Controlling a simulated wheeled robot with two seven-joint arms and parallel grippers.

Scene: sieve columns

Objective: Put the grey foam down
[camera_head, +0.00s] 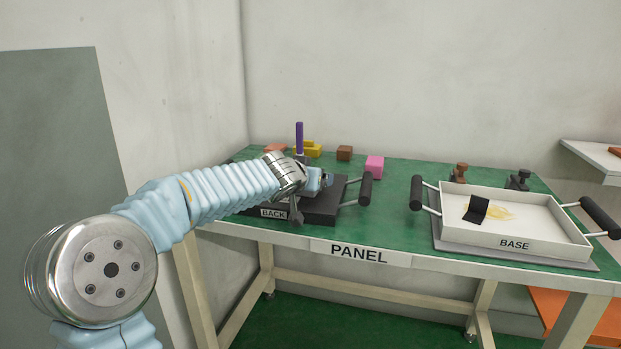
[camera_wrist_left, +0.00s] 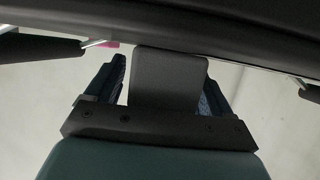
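My left gripper (camera_head: 322,180) is low over the dark tray labelled BACK (camera_head: 320,213), close to the tray's surface. In the left wrist view its blue fingers (camera_wrist_left: 165,72) stand apart, with a dark grey, round-cornered block (camera_wrist_left: 170,75) between them. This block may be the grey foam; I cannot tell it surely from my own bracket. A narrow bright gap shows on its left side, and whether the fingers press on it is unclear. No grey foam can be made out in the head view. My right gripper is not in view.
A purple upright piece (camera_head: 299,138) stands by the gripper. Behind are a brown block (camera_head: 344,153), a pink block (camera_head: 375,166) and yellow pieces (camera_head: 312,150). The white tray labelled BASE (camera_head: 560,243) holds a black piece (camera_head: 477,209). Green table is free between the trays.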

